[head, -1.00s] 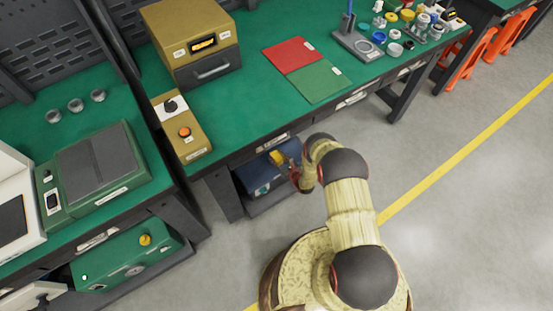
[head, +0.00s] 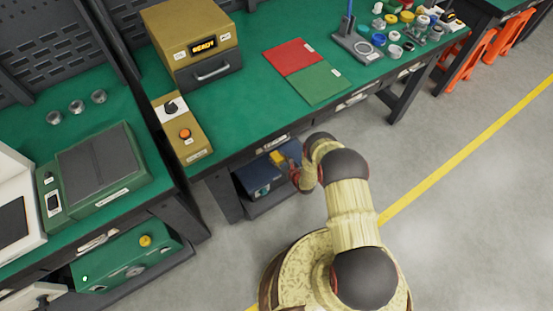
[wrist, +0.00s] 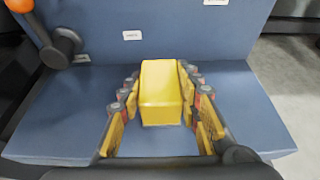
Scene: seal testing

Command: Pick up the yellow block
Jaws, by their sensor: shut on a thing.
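The yellow block (wrist: 161,92) is in the middle of the wrist view, on or just above the flat blue surface of a machine (wrist: 60,110). My gripper (wrist: 160,100) has a finger on each side of the block and is shut on it. In the head view the yellow block (head: 278,157) is small, at the blue machine (head: 258,175) under the green bench. My gripper (head: 292,165) is beside it there, partly hidden by my arm. I cannot tell whether the block touches the blue surface.
The green bench top (head: 240,110) overhangs the blue machine. It carries a yellow oven-like box (head: 190,40), a control box (head: 182,130), and red (head: 290,55) and green (head: 318,82) mats. An orange knob (wrist: 20,5) and dark lever (wrist: 62,42) stand at the machine's left. Grey floor is open at right.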

